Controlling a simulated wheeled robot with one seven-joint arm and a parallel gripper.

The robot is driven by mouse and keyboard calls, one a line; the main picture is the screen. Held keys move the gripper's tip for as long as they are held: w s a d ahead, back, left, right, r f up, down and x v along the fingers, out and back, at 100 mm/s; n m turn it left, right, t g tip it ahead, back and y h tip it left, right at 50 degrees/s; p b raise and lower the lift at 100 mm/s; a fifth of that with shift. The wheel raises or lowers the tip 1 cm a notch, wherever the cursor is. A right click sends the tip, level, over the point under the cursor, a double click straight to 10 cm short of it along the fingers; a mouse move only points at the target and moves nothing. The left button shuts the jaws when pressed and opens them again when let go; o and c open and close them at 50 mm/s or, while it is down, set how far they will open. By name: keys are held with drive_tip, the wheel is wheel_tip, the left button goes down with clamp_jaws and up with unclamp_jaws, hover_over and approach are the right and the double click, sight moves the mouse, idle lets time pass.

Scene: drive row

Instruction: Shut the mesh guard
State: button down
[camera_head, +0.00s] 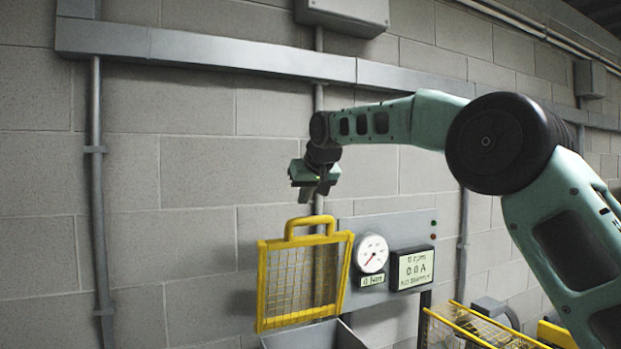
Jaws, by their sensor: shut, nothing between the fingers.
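A mesh guard (263,288) with a yellow frame and a yellow handle on its top edge stands upright, raised, at the lower middle of the head view. Below it is a grey metal housing (318,336), cut off by the bottom edge. My gripper (314,196) points down just above the guard's handle in the picture, with a small gap seen between them. Its fingers are shut and hold nothing. How far the gripper is from the guard in depth is hard to tell.
Another yellow-framed mesh (470,333) lies low at the right. A block wall with conduits (97,200) stands behind.

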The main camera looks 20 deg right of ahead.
drive_tip(key=shift+s+d+f+p, duration=0.1)
drive_tip(key=shift+s+f+p, duration=0.05)
drive_tip(key=shift+s+f, duration=0.55)
drive_tip(key=shift+s+d+f+p, duration=0.15)
drive_tip(key=shift+s+f, duration=0.3)
drive_tip(key=shift+f, duration=0.4)
drive_tip(key=shift+a, duration=0.1)
drive_tip(key=shift+f, duration=0.1)
